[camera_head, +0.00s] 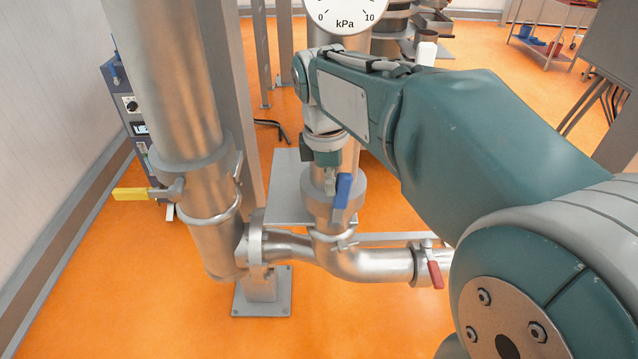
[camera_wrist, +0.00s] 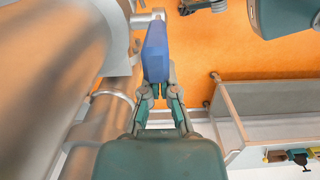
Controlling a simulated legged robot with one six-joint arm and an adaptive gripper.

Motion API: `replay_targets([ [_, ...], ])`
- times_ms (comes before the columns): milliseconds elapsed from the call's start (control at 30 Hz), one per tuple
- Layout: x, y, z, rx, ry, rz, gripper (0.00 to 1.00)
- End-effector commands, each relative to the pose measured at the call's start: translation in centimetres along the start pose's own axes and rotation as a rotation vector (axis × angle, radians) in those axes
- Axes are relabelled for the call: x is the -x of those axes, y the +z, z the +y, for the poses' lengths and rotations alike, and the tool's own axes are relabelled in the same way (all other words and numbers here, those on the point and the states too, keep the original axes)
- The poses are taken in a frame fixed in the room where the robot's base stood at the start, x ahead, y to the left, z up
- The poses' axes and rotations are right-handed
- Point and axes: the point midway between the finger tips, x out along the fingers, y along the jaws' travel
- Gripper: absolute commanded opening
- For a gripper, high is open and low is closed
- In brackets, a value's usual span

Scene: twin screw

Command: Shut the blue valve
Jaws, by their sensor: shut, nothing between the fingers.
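The blue valve's handle (camera_head: 343,190) stands out from the steel pipe in the middle of the head view, its long side nearly upright in the picture. In the wrist view the blue handle (camera_wrist: 155,52) is close up, just past my fingertips, on a small silver stem at the pipe. My gripper (camera_head: 330,184) reaches down beside the handle in the head view. In the wrist view my gripper (camera_wrist: 159,90) has its fingers drawn together, with nothing held between them. I cannot tell whether the fingertips touch the handle.
A red valve handle (camera_head: 435,274) is on the lower pipe at right, and a yellow handle (camera_head: 131,194) is on the thick left pipe. A pressure gauge (camera_head: 345,14) is above. Orange floor (camera_head: 370,320) is free in front of the pipes.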

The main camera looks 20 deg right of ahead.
Motion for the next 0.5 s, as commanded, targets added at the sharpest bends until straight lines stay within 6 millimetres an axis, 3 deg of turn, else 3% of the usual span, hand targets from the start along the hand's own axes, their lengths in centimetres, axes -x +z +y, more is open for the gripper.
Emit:
replay_targets([
  [367, -0.3, 3.3, 0.0, -0.009, 0.001, 0.249, 0.0],
  [500, -0.7, 4.4, 0.0, -0.003, 0.0, 0.24, 0.0],
])
